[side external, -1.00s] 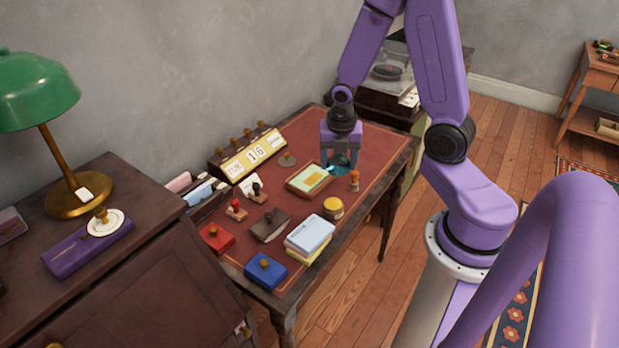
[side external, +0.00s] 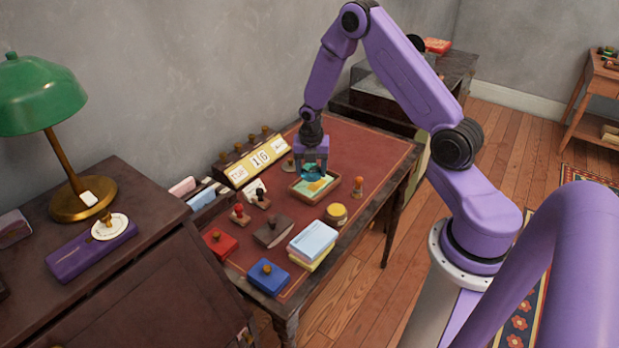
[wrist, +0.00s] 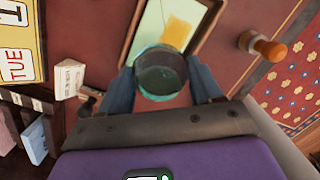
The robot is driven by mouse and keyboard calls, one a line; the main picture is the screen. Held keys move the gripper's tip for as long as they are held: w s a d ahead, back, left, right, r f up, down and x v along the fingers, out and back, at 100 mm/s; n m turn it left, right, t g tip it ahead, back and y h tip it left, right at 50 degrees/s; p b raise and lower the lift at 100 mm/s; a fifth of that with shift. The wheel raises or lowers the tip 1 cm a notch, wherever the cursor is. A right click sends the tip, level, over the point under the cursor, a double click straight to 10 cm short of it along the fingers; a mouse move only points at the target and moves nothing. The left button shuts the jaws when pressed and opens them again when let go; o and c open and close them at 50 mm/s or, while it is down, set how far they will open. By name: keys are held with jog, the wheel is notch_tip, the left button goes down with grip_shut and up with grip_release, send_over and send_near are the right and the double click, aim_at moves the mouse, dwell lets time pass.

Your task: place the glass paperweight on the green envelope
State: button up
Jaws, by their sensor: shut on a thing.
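My gripper (side external: 312,173) is shut on the glass paperweight (side external: 311,171), a round teal glass piece. The wrist view shows the paperweight (wrist: 161,73) between the two blue-grey fingertips (wrist: 163,84). In the side view it is over the back part of a wooden tray (side external: 300,197). A pale green sheet, apparently the green envelope (wrist: 151,28), lies in the tray with a smaller yellow piece (wrist: 181,32) on it. My gripper and the paperweight hide part of the sheet in the side view. I cannot tell how much gap is below the paperweight.
An orange-handled stamp (side external: 357,187) stands right of the tray. A yellow-lidded jar (side external: 336,214), a paper stack (side external: 312,241) and several stamps are nearer the front. A calendar block (side external: 256,161) stands behind on the left. The red desktop (side external: 376,145) is clear toward the far right.

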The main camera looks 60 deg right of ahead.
aim_at(309, 178)
jog(key=shift+w+d+f, duration=0.15)
jog(key=shift+w+f, duration=0.15)
jog(key=shift+f, duration=0.1)
jog(key=shift+w+f, duration=0.1)
jog(key=shift+f, duration=1.5)
jog(key=shift+f, duration=0.1)
jog(key=o, duration=1)
jog(key=shift+f, duration=0.1)
jog(key=shift+c, duration=0.2)
